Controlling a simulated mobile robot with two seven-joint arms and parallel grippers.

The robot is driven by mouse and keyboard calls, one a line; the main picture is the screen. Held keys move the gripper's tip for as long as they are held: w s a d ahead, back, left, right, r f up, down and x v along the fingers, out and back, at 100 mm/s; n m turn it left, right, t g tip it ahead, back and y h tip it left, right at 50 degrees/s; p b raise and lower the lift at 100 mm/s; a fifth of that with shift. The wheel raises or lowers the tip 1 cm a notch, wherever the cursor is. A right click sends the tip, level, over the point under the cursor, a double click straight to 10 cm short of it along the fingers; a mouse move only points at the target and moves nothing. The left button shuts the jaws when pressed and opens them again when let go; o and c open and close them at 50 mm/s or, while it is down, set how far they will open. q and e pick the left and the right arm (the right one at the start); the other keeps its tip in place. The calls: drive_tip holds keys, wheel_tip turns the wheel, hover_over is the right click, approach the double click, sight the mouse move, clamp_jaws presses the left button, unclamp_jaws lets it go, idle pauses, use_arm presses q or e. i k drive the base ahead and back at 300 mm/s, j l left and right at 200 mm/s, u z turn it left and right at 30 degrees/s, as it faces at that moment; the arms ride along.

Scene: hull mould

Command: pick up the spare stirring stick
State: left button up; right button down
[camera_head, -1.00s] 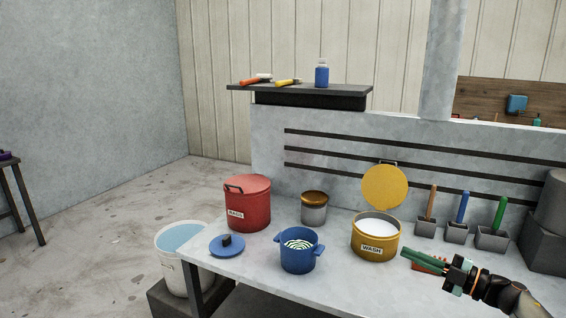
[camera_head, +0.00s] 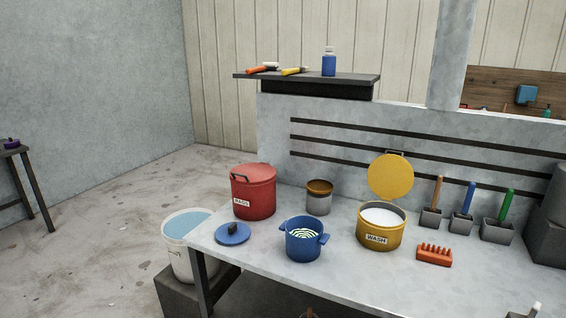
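I cannot single out a spare stirring stick for sure. Three upright sticks stand in small grey holders at the right back of the table: a brown one (camera_head: 437,190), a blue one (camera_head: 468,196) and a green one (camera_head: 506,205). Their lower ends are hidden in the holders. Something small with a white tip (camera_head: 537,308) pokes in at the bottom right, too cut off to identify. Neither of my grippers can be made out in view.
On the table (camera_head: 330,276) stand a red RAGS pot (camera_head: 253,196), a blue pot (camera_head: 303,245), its blue lid (camera_head: 232,233), a brown-topped tin (camera_head: 319,202), a yellow WASH pot (camera_head: 379,231) with raised lid and an orange pegged block (camera_head: 434,254). A white bucket (camera_head: 186,258) stands left.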

sight(433, 210)
drive_tip(key=i+l+z, duration=0.2)
drive_tip(key=z, duration=0.25)
drive_tip(key=i+l+z, duration=0.25)
drive_tip(key=z, duration=0.15)
drive_tip(key=l, duration=0.15)
